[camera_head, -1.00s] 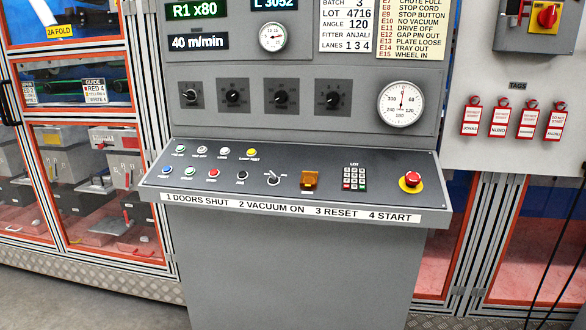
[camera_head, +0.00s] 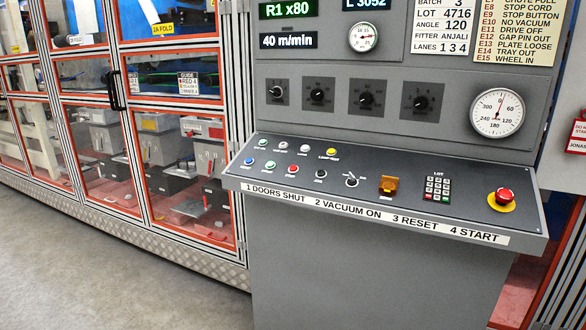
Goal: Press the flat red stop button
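A small flat red button (camera_head: 292,170) sits in the front row on the left half of the sloping grey control desk (camera_head: 440,216). A green button (camera_head: 270,164) is to its left and a black button (camera_head: 320,174) to its right. A raised red mushroom button (camera_head: 504,195) on a yellow disc is a separate control at the desk's right end. The small labels by the buttons are too small to read surely. Neither gripper is in view.
A blue button (camera_head: 249,161), selector switch (camera_head: 351,180), amber cover (camera_head: 388,186) and keypad (camera_head: 437,188) share the desk. Above is an upright panel with knobs and a dial (camera_head: 497,112). Orange-framed glazed doors (camera_head: 180,130) stand left. Open floor (camera_head: 90,270) lies front left.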

